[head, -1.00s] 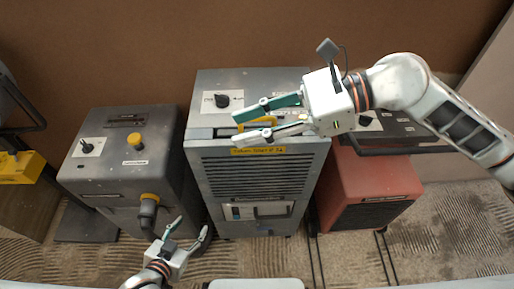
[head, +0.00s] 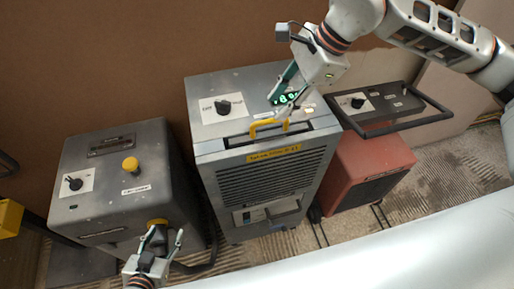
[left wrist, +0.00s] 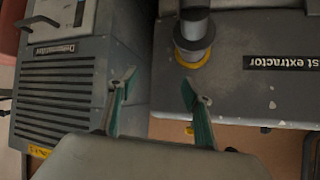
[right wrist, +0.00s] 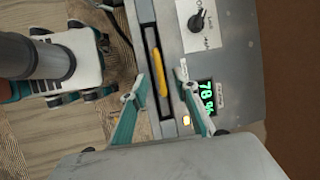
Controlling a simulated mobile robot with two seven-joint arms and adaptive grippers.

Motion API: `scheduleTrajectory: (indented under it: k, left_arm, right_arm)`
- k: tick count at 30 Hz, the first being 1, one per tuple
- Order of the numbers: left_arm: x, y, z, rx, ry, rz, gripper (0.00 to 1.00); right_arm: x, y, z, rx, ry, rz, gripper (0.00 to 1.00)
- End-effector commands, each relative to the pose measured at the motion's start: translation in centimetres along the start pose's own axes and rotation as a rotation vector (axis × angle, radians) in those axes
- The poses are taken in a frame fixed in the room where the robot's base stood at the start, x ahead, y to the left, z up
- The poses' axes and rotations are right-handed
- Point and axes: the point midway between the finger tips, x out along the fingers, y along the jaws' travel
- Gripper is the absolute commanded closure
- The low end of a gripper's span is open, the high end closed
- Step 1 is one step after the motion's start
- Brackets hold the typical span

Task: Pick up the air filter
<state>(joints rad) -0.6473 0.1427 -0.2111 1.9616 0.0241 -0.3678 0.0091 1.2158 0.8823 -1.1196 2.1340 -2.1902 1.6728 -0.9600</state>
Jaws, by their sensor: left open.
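The air filter shows as a yellow handle (head: 268,126) in a dark slot on top of the grey machine (head: 262,155); any body below it is hidden. The handle also shows in the right wrist view (right wrist: 158,70), lengthwise in the slot. My right gripper (head: 281,106) is open above the machine's top, close to the handle. In the right wrist view its fingertips (right wrist: 160,82) are apart, with the handle in the gap between them; I see no grip. My left gripper (head: 160,240) is open and empty at the front of the dust extractor (left wrist: 265,90).
The dust extractor's yellow-ringed outlet (head: 156,222) is near my left gripper. A knob (head: 222,107) and a lit green display (head: 288,98) sit on the grey machine's top. A red machine (head: 365,170) with a black tubular handle (head: 400,128) stands to the right.

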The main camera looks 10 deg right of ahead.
Motion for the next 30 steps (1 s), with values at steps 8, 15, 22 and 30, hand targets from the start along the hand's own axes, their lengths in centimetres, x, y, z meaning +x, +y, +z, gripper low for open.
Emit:
scheduleTrajectory:
  k: [8, 15, 22, 30]
  left_arm:
    - [-0.1, 0.3, -0.2, -0.006, -0.001, 0.002, 0.5]
    - [-0.5, 0.2, -0.9, -0.006, 0.001, 0.002, 0.5]
    - [-0.8, 0.1, -1.3, -0.006, 0.003, 0.001, 0.5]
    - [-0.8, 0.0, -1.2, -0.004, 0.003, 0.001, 0.5]
  right_arm:
    - [2.3, 0.1, -0.1, 0.0, 0.0, 0.002, 0.7]
    - [5.0, 0.3, -1.0, 0.002, 0.0, 0.004, 0.7]
    - [7.5, 0.2, -1.2, 0.0, 0.0, 0.001, 0.7]
    - [7.8, 0.2, -1.2, 0.0, 0.0, 0.0, 0.73]
